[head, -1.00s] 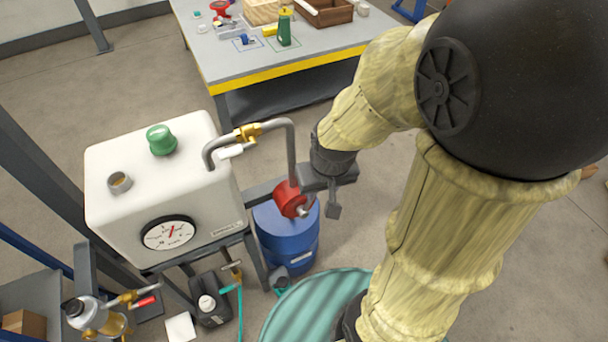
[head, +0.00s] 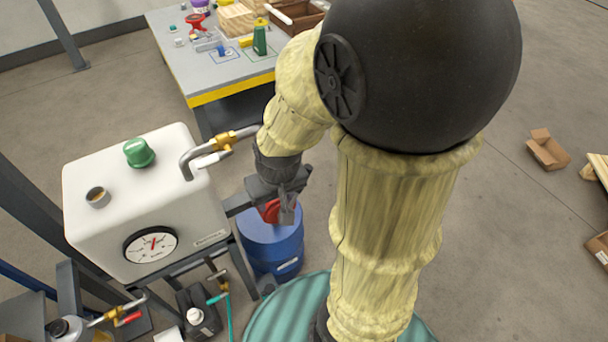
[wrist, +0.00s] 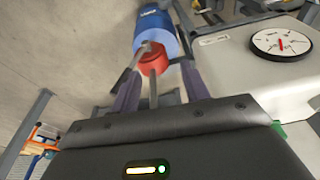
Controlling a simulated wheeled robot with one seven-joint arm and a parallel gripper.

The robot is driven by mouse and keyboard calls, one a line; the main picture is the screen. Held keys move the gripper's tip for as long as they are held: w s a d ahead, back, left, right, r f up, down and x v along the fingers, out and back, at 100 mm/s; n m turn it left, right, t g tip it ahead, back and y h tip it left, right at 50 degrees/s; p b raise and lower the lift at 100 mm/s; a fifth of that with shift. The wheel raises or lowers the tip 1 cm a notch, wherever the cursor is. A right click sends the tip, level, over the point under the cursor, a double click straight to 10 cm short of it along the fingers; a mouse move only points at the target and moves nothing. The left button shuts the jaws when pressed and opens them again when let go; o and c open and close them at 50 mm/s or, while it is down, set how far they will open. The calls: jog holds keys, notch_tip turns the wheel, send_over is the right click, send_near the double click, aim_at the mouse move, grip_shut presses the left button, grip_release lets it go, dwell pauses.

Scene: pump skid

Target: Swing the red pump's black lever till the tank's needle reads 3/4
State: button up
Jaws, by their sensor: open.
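The red pump (head: 271,211) sits on the blue drum (head: 272,247), partly hidden behind my gripper (head: 287,203). In the wrist view the red pump (wrist: 154,62) shows between and beyond my open fingers (wrist: 160,88). A dark bar (wrist: 153,90), probably the lever, runs from the pump toward the palm between the fingers; contact cannot be told. The white tank (head: 140,200) stands left of the pump. Its round gauge (head: 150,245) has a red needle pointing nearly straight up, slightly right; the marks are too small to read. The gauge also shows in the wrist view (wrist: 281,41).
A pipe with a brass valve (head: 225,140) rises from the tank close to my wrist. A green cap (head: 139,153) is on the tank top. A workbench (head: 205,82) stands behind. Black jug (head: 199,312) and hoses lie below.

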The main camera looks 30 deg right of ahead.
jog(key=w+d+r+m+p, duration=0.1)
jog(key=w+d+m+p, duration=0.3)
jog(key=d+p, duration=0.4)
jog(key=w+d+r+m+y+p, duration=0.1)
jog(key=w+d+m+p, duration=0.4)
jog(key=p, duration=0.5)
jog(key=d+r+m, duration=0.1)
jog(key=d+m, duration=0.1)
jog(key=d, duration=0.1)
jog(key=shift+f, duration=0.1)
jog(key=p+x, duration=0.1)
jog(key=x, duration=0.4)
jog(key=p+x, duration=0.1)
jog(key=x, duration=0.5)
jog(key=p+x, duration=0.2)
jog(key=x, duration=0.4)
jog(key=shift+s+a+f, duration=0.1)
jog(key=shift+s+a, duration=0.2)
jog(key=shift+a, duration=0.05)
jog(key=shift+c, duration=0.5)
grip_shut()
